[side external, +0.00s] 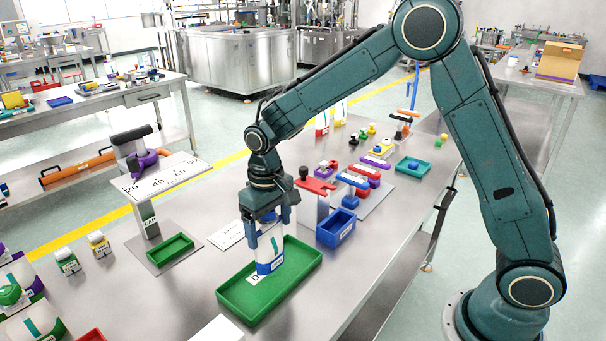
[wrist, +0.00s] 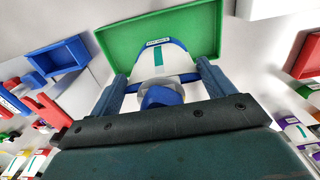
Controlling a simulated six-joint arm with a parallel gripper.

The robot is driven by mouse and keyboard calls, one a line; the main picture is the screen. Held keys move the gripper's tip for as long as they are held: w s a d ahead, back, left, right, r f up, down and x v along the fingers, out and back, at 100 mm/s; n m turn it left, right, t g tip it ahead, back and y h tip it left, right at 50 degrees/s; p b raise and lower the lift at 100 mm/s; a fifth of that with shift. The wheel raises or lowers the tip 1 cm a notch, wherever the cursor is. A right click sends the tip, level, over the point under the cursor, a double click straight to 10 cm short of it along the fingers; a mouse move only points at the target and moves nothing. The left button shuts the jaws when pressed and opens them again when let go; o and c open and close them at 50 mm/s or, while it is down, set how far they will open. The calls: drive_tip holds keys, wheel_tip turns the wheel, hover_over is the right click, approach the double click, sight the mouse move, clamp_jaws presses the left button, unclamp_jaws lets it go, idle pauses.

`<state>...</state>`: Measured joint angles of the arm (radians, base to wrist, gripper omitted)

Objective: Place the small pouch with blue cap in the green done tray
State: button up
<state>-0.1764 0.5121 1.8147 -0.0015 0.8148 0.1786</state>
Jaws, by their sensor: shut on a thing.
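My gripper (side external: 268,222) is shut on the small pouch (side external: 270,246), which has a white body, a green stripe and a blue lower band. The pouch hangs upright below the fingers, over the floor of the large green done tray (side external: 303,262). Whether its base touches the tray floor, I cannot tell. In the wrist view the pouch (wrist: 165,62) sits between the two fingers, with its blue cap (wrist: 160,97) nearest the camera. The green tray (wrist: 115,45) shows behind it. A white label on the tray floor is partly hidden by the pouch.
A blue bin (side external: 336,228) and a red-topped stand (side external: 316,186) are right behind the tray. A smaller green tray (side external: 170,250) lies under a white-topped stand (side external: 160,175) to the left. Several other pouches stand at the lower left. The tray's right half is empty.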

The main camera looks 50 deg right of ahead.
sight(271, 240)
drive_tip(key=shift+f, duration=2.25)
drive_tip(key=o, duration=1.3)
drive_tip(key=shift+c, duration=0.2)
wheel_tip(271, 240, up, 11)
drive_tip(key=shift+r, duration=0.7)
